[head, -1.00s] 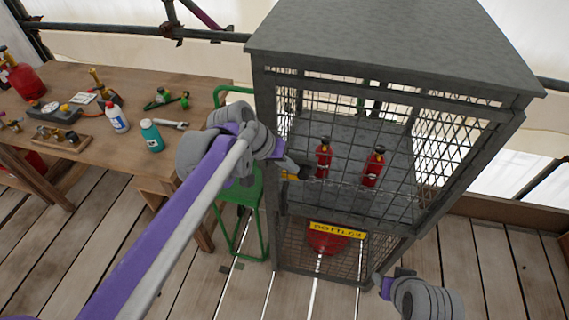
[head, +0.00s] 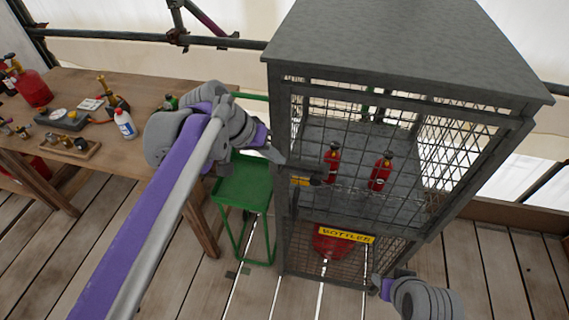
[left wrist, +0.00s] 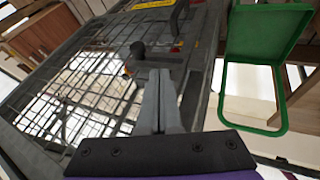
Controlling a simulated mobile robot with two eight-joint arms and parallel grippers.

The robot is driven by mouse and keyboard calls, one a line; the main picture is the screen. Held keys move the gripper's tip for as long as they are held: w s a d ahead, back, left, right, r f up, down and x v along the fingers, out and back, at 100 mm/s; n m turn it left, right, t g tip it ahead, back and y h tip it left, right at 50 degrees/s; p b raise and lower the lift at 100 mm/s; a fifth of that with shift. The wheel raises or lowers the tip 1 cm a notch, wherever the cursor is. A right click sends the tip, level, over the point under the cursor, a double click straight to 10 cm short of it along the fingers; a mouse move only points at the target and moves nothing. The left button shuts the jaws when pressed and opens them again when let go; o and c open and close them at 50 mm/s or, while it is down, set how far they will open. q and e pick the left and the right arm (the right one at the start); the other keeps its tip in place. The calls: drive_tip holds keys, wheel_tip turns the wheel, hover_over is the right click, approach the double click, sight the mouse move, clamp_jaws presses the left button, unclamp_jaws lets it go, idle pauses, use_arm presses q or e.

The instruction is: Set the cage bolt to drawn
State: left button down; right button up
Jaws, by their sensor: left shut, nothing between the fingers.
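The wire-mesh bottle cage (head: 400,103) stands right of centre in the head view. Its cage bolt (head: 306,168) is a dark bar with a knob at the left edge of the front, with a yellow-orange part below it. In the left wrist view the bolt's dark knob (left wrist: 138,50) shows just beyond the fingertips. My left gripper (head: 279,155) is shut and empty, its tips at the left end of the bolt; I cannot tell whether they touch it. How far the bolt is drawn is unclear. My right gripper (head: 382,286) is low before the cage, its fingers too small to read.
Two red bottles (head: 381,172) stand inside the cage behind the mesh. A yellow "BOTTLES" sign (head: 346,235) hangs below them. A green stool (head: 243,185) stands close to the cage's left side. A wooden workbench (head: 150,150) with tools and bottles is further left.

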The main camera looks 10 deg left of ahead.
use_arm(q)
drive_tip(key=v, duration=0.3)
drive_tip(key=shift+s+a+r, duration=0.1)
drive_tip(key=shift+a+r, duration=0.05)
drive_tip(key=shift+r, duration=0.05)
use_arm(e)
drive_tip(key=shift+r, duration=0.1)
use_arm(q)
drive_tip(key=s+a+f+y, duration=0.2)
drive_tip(key=s+f, duration=0.6)
drive_tip(key=f, duration=0.1)
drive_tip(key=s+a+f+n+t+y, duration=0.1)
drive_tip(key=s+a+f+y, duration=0.1)
drive_tip(key=s+f, duration=0.7)
drive_tip(key=shift+a+t+y, duration=0.3)
drive_tip(key=shift+y, duration=0.3)
use_arm(e)
drive_tip(key=shift+o, duration=0.2)
